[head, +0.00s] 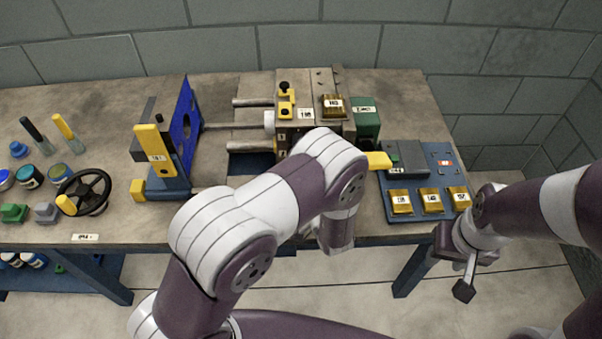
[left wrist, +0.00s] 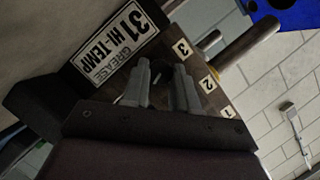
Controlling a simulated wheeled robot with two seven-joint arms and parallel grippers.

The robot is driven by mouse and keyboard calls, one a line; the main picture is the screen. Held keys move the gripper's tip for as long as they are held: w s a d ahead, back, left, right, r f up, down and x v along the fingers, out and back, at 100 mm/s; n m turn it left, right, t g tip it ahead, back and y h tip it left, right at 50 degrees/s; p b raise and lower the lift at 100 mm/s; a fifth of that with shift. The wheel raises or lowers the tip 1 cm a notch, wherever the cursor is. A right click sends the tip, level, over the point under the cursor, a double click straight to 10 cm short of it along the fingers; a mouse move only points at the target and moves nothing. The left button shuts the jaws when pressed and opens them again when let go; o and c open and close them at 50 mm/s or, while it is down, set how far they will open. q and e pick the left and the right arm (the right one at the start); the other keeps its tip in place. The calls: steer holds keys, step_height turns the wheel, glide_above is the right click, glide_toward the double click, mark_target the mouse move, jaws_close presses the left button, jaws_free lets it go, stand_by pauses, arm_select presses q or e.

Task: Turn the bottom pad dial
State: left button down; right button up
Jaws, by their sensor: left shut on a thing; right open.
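The brown mould block (head: 304,113) stands at the back middle of the bench, with number tags on its front left edge. In the left wrist view the tags 3, 2 and 1 run down a dark face (left wrist: 208,97). My left gripper (left wrist: 162,88) is shut at that face, on a small dark part between its fingertips. I take this part for the bottom pad dial; it is mostly hidden by the fingers. In the head view my left arm covers the gripper and the block's lower front. My right gripper (head: 460,272) is open and empty, in front of the bench at right.
A blue panel (head: 432,165) with a grey block and several brass blocks lies right of the mould block. A blue upright bracket (head: 187,120) stands left of it. A black handwheel (head: 84,192), tools and jars fill the left end. A grease label (left wrist: 117,38) shows beside the fingers.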

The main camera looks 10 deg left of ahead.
arm_select(q)
steer(key=shift+f+m+y, duration=0.1)
steer(key=shift+m+y, duration=0.6)
steer(key=shift+m, duration=0.6)
steer(key=c, duration=0.9)
jaws_free()
steer(key=shift+d, duration=0.1)
steer(key=v, duration=1.2)
steer(key=shift+s+d+f, duration=0.15)
steer(key=shift+s, duration=0.2)
